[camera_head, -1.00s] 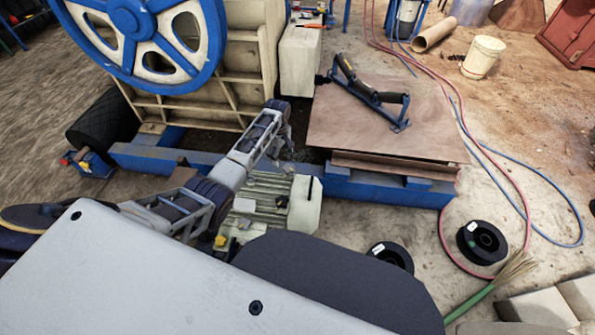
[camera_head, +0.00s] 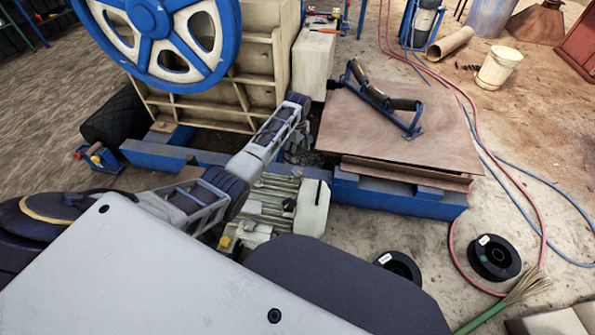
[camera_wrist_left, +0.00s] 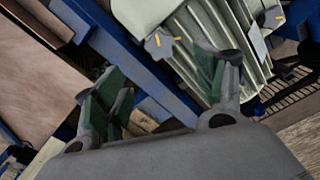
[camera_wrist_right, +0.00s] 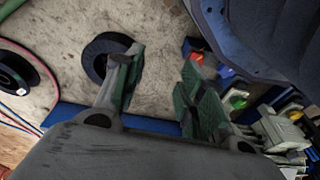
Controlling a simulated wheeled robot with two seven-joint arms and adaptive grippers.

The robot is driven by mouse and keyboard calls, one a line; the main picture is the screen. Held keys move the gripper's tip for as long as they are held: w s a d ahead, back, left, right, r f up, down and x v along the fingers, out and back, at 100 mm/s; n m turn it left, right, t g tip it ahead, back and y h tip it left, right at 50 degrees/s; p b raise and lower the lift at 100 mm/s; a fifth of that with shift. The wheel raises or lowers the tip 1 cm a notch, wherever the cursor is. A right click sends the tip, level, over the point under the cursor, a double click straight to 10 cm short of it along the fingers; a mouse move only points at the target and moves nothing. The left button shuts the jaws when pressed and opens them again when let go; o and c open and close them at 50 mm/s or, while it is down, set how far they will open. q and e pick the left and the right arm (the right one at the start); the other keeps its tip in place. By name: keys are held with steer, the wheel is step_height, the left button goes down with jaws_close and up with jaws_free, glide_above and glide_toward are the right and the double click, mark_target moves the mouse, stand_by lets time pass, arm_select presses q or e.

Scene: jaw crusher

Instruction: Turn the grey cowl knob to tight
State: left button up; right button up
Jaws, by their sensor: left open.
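The ribbed grey-green motor (camera_head: 268,205) lies beside the blue frame, with a pale cowl (camera_head: 311,208) at its right end carrying a dark slot-like mark. My left gripper (camera_head: 298,148) is beyond the motor, small and partly hidden by my wrist. In the left wrist view my left gripper (camera_wrist_left: 165,72) is open and empty, above the frame and motor. My right gripper (camera_wrist_right: 158,70) is open and empty, outside the head view.
The blue frame (camera_head: 390,195) runs behind the motor, below the crusher's large blue-and-white wheel (camera_head: 155,30). A brown board (camera_head: 385,135) with a roller bracket (camera_head: 385,100) lies right of my left wrist. Black spools (camera_head: 493,258) and hoses lie on the floor at right.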

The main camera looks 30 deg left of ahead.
mark_target(297, 171)
arm_select(q)
steer(key=shift+f+b, duration=0.85)
steer(key=shift+f, duration=1.6)
step_height(297, 171, down, 6)
steer(key=shift+r+b, duration=0.25)
steer(key=shift+b, duration=0.9)
steer(key=shift+f+b, duration=0.45)
steer(key=shift+f, duration=0.9)
steer(key=c, duration=1)
steer(key=shift+c, duration=0.2)
arm_select(e)
step_height(297, 171, up, 10)
steer(key=w+a, duration=0.1)
steer(key=a, duration=0.1)
steer(key=shift+t+y, duration=0.4)
